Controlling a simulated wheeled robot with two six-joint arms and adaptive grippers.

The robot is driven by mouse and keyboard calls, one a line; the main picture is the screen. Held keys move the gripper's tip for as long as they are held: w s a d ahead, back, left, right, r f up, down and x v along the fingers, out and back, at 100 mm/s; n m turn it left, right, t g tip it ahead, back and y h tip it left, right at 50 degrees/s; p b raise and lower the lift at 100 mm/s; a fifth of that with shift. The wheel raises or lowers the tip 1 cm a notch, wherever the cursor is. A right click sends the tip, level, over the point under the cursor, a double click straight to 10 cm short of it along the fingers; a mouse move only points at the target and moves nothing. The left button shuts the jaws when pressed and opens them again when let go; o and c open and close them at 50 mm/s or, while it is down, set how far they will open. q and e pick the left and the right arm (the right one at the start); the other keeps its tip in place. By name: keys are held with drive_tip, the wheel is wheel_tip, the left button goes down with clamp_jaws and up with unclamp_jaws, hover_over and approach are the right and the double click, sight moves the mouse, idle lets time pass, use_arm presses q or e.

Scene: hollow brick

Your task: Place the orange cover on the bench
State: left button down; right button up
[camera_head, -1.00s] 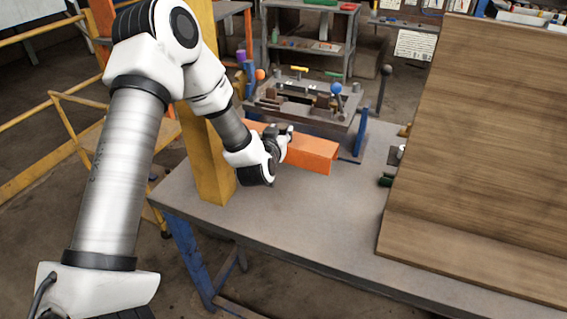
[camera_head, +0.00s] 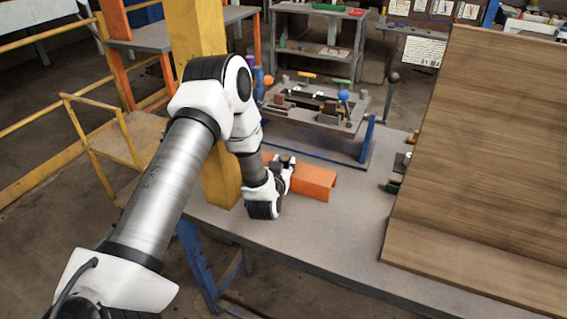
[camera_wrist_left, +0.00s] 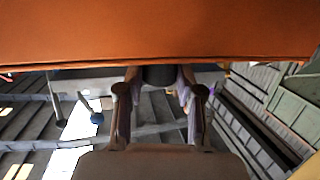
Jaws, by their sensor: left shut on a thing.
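The orange cover (camera_head: 317,181) is a long, angular orange piece at the near side of the fixture, low over the grey bench (camera_head: 330,237) or touching it; I cannot tell which. My left gripper (camera_head: 288,166) is shut on the cover around the middle of its length, and the wrist hides part of it. In the left wrist view the cover (camera_wrist_left: 150,32) fills the top, and the gripper's fingers (camera_wrist_left: 160,82) reach up to its lower edge. My right gripper is not in view.
A metal fixture (camera_head: 318,108) with coloured knobs stands behind the cover. A large wooden panel (camera_head: 480,140) fills the right side. The bench front is clear.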

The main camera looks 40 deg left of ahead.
use_arm(q)
drive_tip(key=c, duration=0.7)
unclamp_jaws()
drive_tip(key=shift+f, duration=0.1)
drive_tip(key=shift+c, duration=0.2)
drive_tip(key=shift+s+d, duration=0.1)
drive_tip(key=shift+s, duration=0.15)
drive_tip(key=b+v, duration=0.2)
drive_tip(key=v, duration=0.9)
drive_tip(key=shift+s+r, duration=0.2)
drive_tip(key=shift+r, duration=0.1)
drive_tip(key=shift+d, duration=0.1)
